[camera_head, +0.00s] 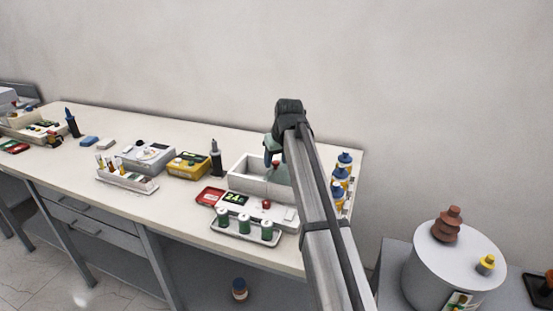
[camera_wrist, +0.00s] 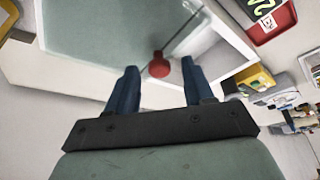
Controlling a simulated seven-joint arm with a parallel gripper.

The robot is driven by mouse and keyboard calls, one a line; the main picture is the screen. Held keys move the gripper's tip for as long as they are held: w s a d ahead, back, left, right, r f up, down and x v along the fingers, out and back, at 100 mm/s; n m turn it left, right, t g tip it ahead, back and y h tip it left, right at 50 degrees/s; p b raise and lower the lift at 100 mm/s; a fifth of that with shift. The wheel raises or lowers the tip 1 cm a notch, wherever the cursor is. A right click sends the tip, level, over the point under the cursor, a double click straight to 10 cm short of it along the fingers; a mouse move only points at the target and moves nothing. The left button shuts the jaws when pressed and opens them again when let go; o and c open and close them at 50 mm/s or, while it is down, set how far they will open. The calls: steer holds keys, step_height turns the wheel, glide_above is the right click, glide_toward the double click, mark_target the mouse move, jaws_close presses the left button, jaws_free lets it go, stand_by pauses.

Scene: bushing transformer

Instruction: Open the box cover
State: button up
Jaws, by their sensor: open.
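My gripper (camera_head: 272,160) is over the box, pointing down. In the wrist view its two blue fingers (camera_wrist: 159,75) are apart, with the red handle between their tips. I cannot tell whether they touch it. My arm hides the box's right side in the head view.
A tray with green cylinders (camera_head: 244,226) stands in front of the box. Blue-and-yellow bottles (camera_head: 342,178) stand close to its right. A red tray (camera_head: 210,196), a yellow box (camera_head: 188,165) and a dark bottle (camera_head: 215,160) lie to the left.

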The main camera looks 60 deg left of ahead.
steer(key=v, duration=1.4)
steer(key=shift+w+d+f, duration=0.1)
steer(key=shift+f, duration=0.05)
